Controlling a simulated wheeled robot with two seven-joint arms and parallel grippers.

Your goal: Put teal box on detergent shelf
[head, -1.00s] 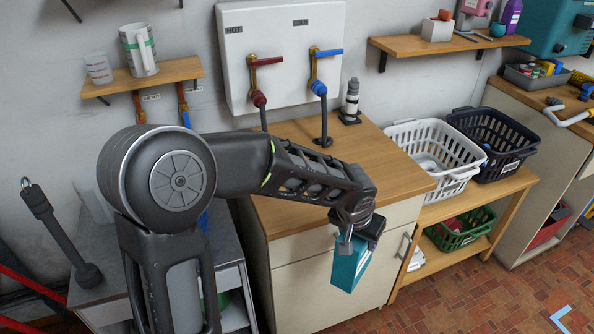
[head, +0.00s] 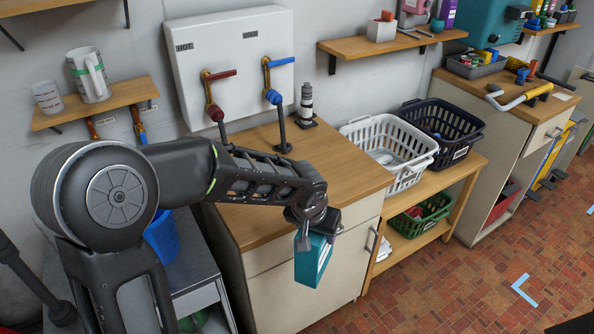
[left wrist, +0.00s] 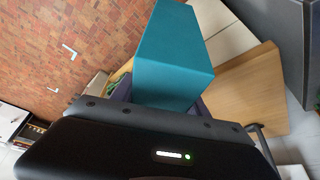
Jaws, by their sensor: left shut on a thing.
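The teal box (head: 312,262) hangs in my left gripper (head: 308,232), in front of the cream cabinet and a little below its wooden top. My left gripper is shut on it. In the left wrist view the teal box (left wrist: 175,55) stands out beyond the gripper (left wrist: 160,108), and the fingertips are mostly hidden. A wall shelf (head: 385,45) at the upper right holds a white container and pink and purple bottles. Whether it is the detergent shelf is not marked. My right gripper is not in view.
A wooden counter (head: 340,165) lies under the red and blue levers. White (head: 400,165) and dark (head: 447,130) baskets stand right of it, a green basket (head: 420,215) below. The tiled floor (head: 455,280) is mostly open at right.

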